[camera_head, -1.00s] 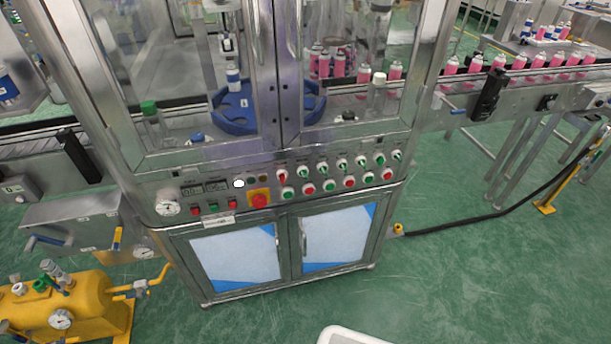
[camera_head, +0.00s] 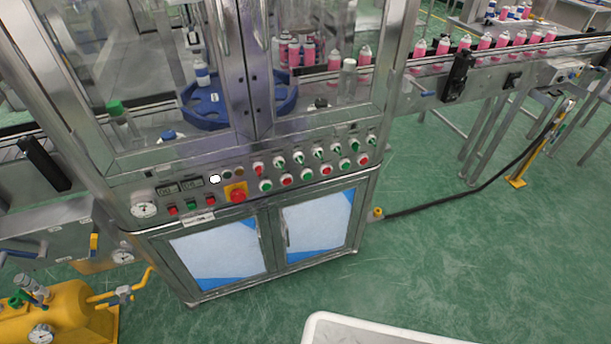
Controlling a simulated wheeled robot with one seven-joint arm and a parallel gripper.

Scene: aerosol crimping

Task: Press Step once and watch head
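The crimping machine's control panel (camera_head: 330,159) runs across its front below the glass doors. It carries several green and red buttons and knobs, a red emergency stop (camera_head: 237,195) on a yellow plate, a white round button (camera_head: 215,179), small displays and a gauge (camera_head: 144,209). The labels are too small to read, so I cannot tell which button is Step. Behind the glass, a blue star wheel (camera_head: 207,106) holds a white and blue can (camera_head: 202,72). A metal head (camera_head: 192,37) hangs above that can. My gripper is not in view.
A conveyor (camera_head: 490,70) with pink cans (camera_head: 485,42) runs off to the right. A yellow tank (camera_head: 60,315) stands at lower left. A white rounded surface (camera_head: 370,330) edges in below.

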